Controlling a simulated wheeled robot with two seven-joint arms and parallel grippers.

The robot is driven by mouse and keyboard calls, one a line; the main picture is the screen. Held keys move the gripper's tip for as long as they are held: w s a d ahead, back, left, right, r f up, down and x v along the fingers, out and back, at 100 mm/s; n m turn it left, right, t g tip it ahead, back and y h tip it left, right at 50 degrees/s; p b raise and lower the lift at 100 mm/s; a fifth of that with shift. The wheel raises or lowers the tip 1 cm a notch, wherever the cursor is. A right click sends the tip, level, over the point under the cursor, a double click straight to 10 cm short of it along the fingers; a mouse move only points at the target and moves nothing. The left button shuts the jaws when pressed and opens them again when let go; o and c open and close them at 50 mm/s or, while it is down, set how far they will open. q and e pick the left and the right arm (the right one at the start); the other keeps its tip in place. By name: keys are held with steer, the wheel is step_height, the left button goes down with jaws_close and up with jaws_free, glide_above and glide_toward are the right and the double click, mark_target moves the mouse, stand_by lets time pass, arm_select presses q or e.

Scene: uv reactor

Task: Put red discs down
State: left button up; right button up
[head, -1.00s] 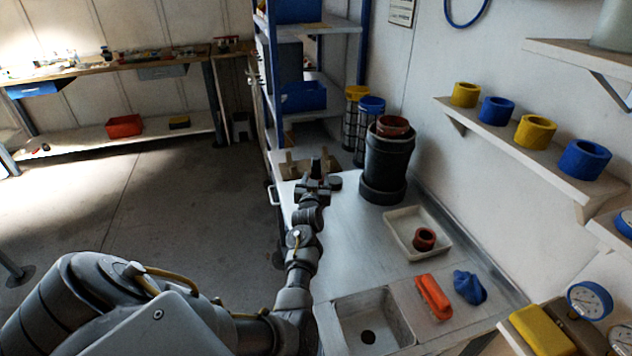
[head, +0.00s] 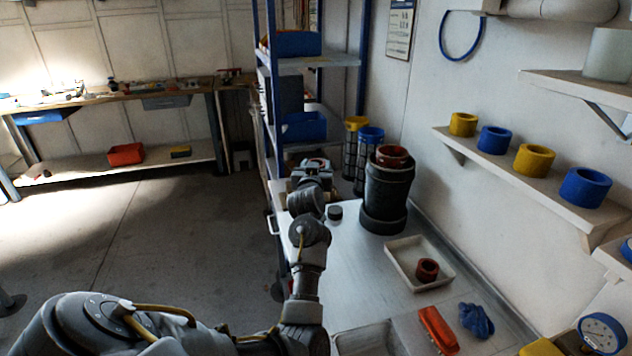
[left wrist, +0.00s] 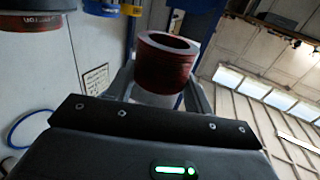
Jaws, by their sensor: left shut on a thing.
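My left gripper (head: 315,166) is at the far end of the bench, left of the dark vessel. In the left wrist view its fingers (left wrist: 163,88) are shut on a red, hollow, ring-shaped disc piece (left wrist: 165,65). In the head view my gripper hides most or all of this piece. Another red ring (head: 427,270) lies in the white tray (head: 397,258). A red-brown ring (head: 392,152) sits in the top of the dark vessel (head: 388,188). My right gripper is not in view.
A small dark round piece (head: 335,213) lies on the bench. Blue (head: 369,133) and yellow (head: 355,123) topped cage cylinders stand behind the vessel. An orange object (head: 437,329) and a blue cloth-like item (head: 476,320) lie near the sink. Blue shelving (head: 310,62) rises behind my gripper.

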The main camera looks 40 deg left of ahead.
arm_select(q)
steer(key=shift+r, duration=1)
